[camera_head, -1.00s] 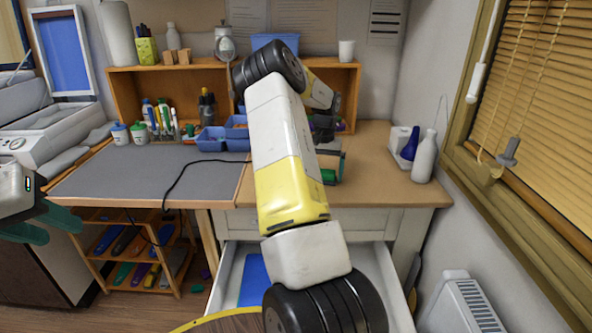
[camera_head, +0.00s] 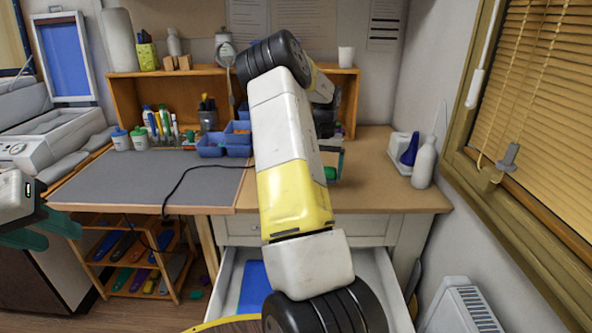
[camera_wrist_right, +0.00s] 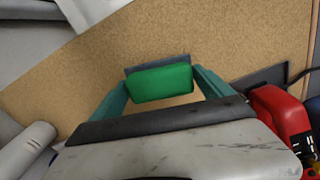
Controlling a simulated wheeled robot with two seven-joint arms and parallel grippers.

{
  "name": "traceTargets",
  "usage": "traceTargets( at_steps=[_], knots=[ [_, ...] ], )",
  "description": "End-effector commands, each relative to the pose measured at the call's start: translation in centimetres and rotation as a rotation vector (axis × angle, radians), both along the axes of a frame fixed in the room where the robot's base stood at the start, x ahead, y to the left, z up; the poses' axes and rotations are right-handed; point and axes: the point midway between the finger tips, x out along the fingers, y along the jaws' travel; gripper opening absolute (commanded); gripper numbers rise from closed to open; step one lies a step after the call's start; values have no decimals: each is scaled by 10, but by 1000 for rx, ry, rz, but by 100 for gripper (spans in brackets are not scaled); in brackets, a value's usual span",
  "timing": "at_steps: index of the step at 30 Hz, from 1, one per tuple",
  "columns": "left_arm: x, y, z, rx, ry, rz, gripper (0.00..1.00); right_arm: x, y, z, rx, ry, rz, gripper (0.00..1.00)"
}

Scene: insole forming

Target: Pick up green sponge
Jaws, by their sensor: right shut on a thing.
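The green sponge (camera_wrist_right: 160,82) sits between the two teal fingers of my right gripper (camera_wrist_right: 160,84) in the right wrist view, with a grey-blue strip along its far side. My right gripper is shut on it, over the tan worktop (camera_wrist_right: 225,40). In the head view only a small green part of the sponge (camera_head: 330,173) shows past my right forearm, which hides most of that gripper. My left gripper (camera_head: 57,235) is at the left edge of the head view, its teal fingers apart with nothing between them, away from the sponge.
Blue bins (camera_head: 211,145) stand left of my right arm. A red object (camera_wrist_right: 279,115) is close to the right gripper in the wrist view. A white bottle (camera_head: 424,162) stands at the worktop's right. An open drawer (camera_head: 232,283) juts out below. The grey mat (camera_head: 130,180) is mostly clear.

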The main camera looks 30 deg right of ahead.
Motion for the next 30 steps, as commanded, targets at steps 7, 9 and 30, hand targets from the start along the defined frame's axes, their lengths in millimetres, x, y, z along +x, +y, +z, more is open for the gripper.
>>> traceTargets(
  at_steps=[7,9,30],
  knots=[
    [0,0,0,0,0,0,36,-40,42,5,7,-1,2,51],
    [0,0,0,0,0,0,36,-54,56,6,7,-1,4,51],
    [0,0,0,0,0,0,36,-108,105,12,1,2,2,51]
  ],
)
